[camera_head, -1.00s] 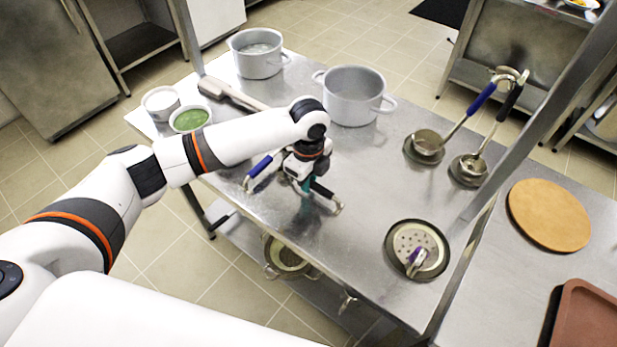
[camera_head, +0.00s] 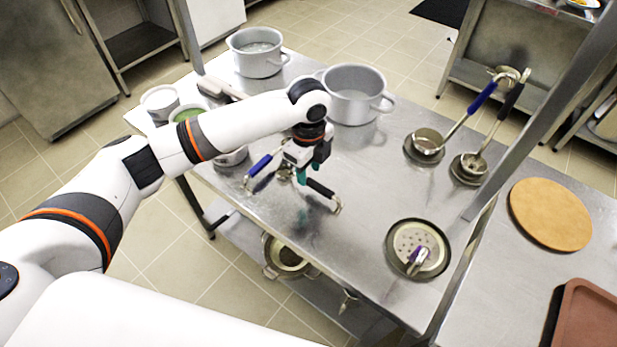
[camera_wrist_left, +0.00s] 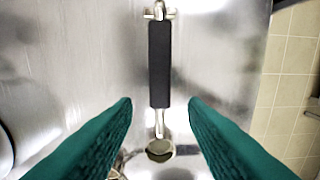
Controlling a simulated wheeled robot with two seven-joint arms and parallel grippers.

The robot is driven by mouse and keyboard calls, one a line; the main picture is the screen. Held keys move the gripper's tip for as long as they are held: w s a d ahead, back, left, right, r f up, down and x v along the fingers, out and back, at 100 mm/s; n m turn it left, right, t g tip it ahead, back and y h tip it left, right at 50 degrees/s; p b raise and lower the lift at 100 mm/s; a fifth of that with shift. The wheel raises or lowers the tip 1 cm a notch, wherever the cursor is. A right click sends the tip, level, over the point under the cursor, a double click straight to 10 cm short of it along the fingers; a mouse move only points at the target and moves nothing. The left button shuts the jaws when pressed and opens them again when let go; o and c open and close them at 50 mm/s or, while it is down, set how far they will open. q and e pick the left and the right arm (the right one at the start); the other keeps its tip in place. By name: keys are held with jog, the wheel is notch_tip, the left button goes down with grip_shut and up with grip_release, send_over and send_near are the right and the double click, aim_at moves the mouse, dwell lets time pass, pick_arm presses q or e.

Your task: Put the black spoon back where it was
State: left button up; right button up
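A black-handled spoon (camera_head: 320,188) lies on the steel table near its front edge, its hooked end toward the lower right. In the left wrist view the black handle (camera_wrist_left: 160,65) runs down the middle, with a small round metal end below it. My left gripper (camera_head: 303,178) is above the spoon's inner end. Its two teal fingers (camera_wrist_left: 160,104) are spread, one on each side of the spoon, with gaps between. A blue-handled utensil (camera_head: 259,165) lies just left of the gripper. The gripper partly hides the metal ends. My right gripper is not in view.
Two grey pots (camera_head: 352,95) (camera_head: 257,52) stand at the back. Bowls (camera_head: 160,101) stand at the left, partly behind my arm. Two ladles (camera_head: 427,143) (camera_head: 469,168) rest in dark dishes at the right. A perforated skimmer (camera_head: 417,249) lies front right. The table (camera_head: 370,190) is clear between.

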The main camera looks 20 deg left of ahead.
aim_at(309, 180)
pick_arm(q)
notch_tip(309, 180, up, 8)
jog(key=shift+r+b, duration=0.15)
jog(key=shift+b, duration=0.3)
